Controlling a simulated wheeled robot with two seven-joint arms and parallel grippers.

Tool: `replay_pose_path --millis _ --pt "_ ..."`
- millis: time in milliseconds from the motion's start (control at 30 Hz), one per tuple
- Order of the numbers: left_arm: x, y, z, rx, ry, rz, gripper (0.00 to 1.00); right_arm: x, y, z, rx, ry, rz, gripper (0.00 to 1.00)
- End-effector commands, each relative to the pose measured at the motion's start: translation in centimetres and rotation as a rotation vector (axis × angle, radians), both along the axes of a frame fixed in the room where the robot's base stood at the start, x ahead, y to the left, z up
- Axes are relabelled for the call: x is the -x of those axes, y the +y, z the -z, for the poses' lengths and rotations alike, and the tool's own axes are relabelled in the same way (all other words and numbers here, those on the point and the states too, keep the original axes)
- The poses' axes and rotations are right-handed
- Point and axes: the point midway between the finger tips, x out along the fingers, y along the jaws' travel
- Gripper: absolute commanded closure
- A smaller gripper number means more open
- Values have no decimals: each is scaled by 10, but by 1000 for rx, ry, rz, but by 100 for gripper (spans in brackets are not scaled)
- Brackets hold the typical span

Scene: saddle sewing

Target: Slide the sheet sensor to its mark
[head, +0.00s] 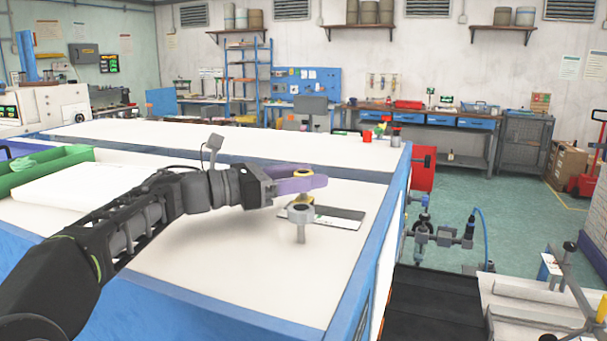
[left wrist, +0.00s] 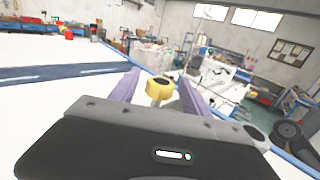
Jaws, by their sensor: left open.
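The sheet sensor (head: 300,213) is a small grey upright fitting on a short post at the right part of the white table. Its yellow knob with a dark centre shows in the left wrist view (left wrist: 158,90), between my purple fingers. My left gripper (head: 303,180) is open and level, with its fingers around the knob; I cannot tell whether they touch it. A flat dark and light plate (head: 338,223) lies just behind and right of the post. I cannot make out the mark clearly. My right gripper is not in view.
The white tabletop (head: 230,265) is clear in front of the sensor, with a raised blue rim (head: 365,270) on the right. A green tray (head: 45,172) and a white stack (head: 85,187) are at the left. A dark rail (head: 235,160) crosses behind the arm.

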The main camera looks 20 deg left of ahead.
Motion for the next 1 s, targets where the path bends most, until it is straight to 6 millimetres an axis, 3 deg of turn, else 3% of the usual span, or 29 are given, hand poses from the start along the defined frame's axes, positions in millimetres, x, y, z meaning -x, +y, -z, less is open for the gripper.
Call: replay_pose_path --millis 100,767,1000 --pt "0 0 0 0 0 0 46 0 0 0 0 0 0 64" --pt "1 0 0 0 0 0 100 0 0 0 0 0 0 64" --pt "0 0 0 0 0 0 100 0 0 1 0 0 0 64"
